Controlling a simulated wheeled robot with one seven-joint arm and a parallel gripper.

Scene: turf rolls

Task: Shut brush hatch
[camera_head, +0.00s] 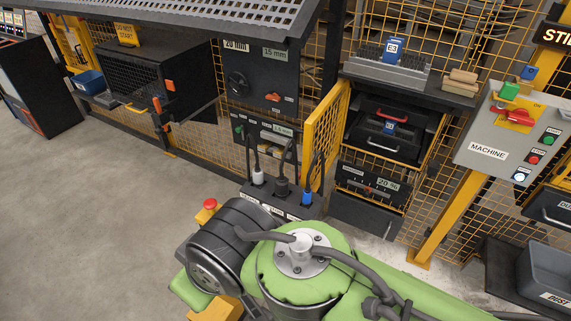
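A yellow-framed mesh door (325,136) stands swung open, sticking out toward me at the left side of a bay. It looks like the brush hatch, though I read no label on it. The bay holds black cases (388,132), one with a red handle and one with a pale handle. A grey bristled brush block (388,70) with a blue E3 tag lies on the shelf above. My green arm fills the bottom of the view. My gripper is not in view, and I see nothing of mine touching the door.
A plug box (283,201) with upright cables stands just left of the door. Below the bay is a "20 %" panel (371,187). A grey machine box (515,132) stands on a yellow post at right. The floor (90,210) at left is clear.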

